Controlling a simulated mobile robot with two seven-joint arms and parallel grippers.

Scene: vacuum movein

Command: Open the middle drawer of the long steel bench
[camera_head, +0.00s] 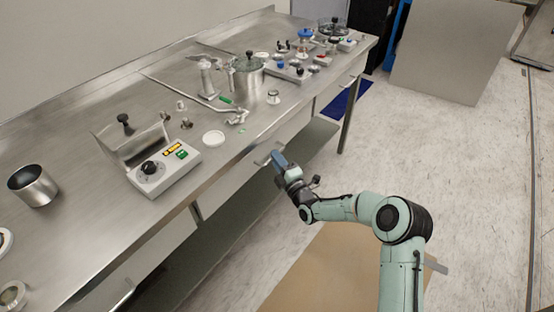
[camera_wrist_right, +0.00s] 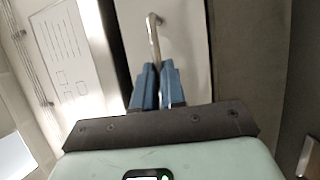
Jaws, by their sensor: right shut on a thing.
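The long steel bench (camera_head: 150,220) runs diagonally from the lower left to the upper right in the head view. Its middle drawer (camera_head: 230,187) has a pale front below the bench top. My right gripper (camera_head: 279,160) is at this drawer's front, at its bar handle (camera_head: 263,160). In the right wrist view the blue fingers (camera_wrist_right: 158,88) are shut on the metal handle (camera_wrist_right: 153,35), which sticks up between them. Whether the drawer stands slightly out is hard to tell. My left gripper is not in view.
A control box (camera_head: 163,168), a steel cup (camera_head: 33,185) and a pot (camera_head: 249,75) stand on the bench top. A lower shelf (camera_head: 240,210) runs beneath the drawers. A brown board (camera_head: 320,265) lies on the floor by my arm. Floor to the right is clear.

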